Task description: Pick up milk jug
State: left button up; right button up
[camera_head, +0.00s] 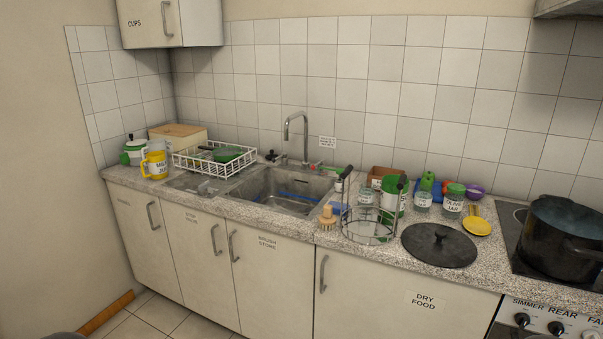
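The milk jug (156,164) is yellow with a white printed label on its side. It stands upright at the far left end of the worktop, in front of a wooden box and beside a green and white lidded pot (133,152). Its handle side points left, towards the pot. Neither of my grippers shows in the head view.
A white wire dish rack (214,160) stands right of the jug, before the sink (277,190) and tap. Further right are a wire carrier (369,226), several jars, a black lid (439,245) and a large pot (561,235) on the hob. Floor shows at lower left.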

aim_at(156, 162)
jog(key=u, duration=0.05)
jog(key=i, duration=0.9)
jog(key=u, duration=0.15)
